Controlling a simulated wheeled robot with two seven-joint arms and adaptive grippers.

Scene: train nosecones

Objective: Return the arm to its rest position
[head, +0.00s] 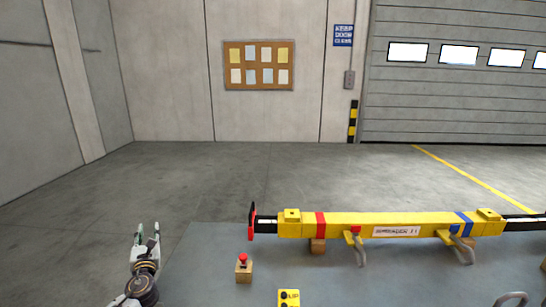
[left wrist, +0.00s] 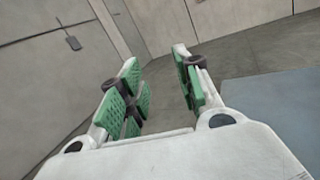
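My left gripper (head: 147,234) is at the lower left of the head view, at the left edge of the grey-blue table and pointing away from me. In the left wrist view its two green-padded fingers (left wrist: 160,92) stand apart with nothing between them. It touches nothing that I can see. My right gripper does not show in either view.
A yellow beam (head: 350,231) with red and blue bands lies across the grey-blue table (head: 205,265) on wooden blocks. A red-button box (head: 243,269) and a yellow button box (head: 289,298) are nearer me. Open floor (head: 180,180) lies beyond.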

